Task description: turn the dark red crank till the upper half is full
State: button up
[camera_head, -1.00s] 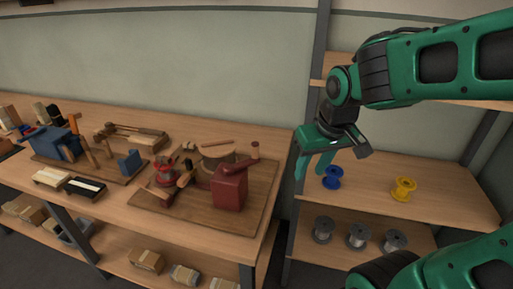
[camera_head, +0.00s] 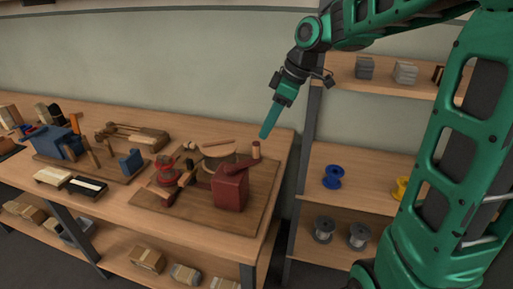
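The dark red crank (camera_head: 242,163) is an arm with an upright knob (camera_head: 256,149) at its right end. It sits on top of a dark red block-shaped housing (camera_head: 231,190) on a brown board (camera_head: 150,197). My gripper (camera_head: 267,132) is green and points down and to the left, just above and right of the knob, apart from it as far as I can see. I see it edge-on, so its opening does not show. A round wooden piece (camera_head: 218,152) stands behind the housing. No upper half with a fill level can be made out.
A red clamp-like tool (camera_head: 167,170) stands left on the same board. A second board with a blue tool (camera_head: 60,142) lies further left. Shelves at right hold a blue spool (camera_head: 333,176), a yellow spool (camera_head: 401,188) and grey spools (camera_head: 324,229).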

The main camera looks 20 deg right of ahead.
aim_at(259, 143)
jog(key=x, duration=0.9)
jog(key=shift+f, duration=0.15)
grip_shut()
jog(key=shift+d, duration=0.25)
jog(key=shift+a, duration=0.2)
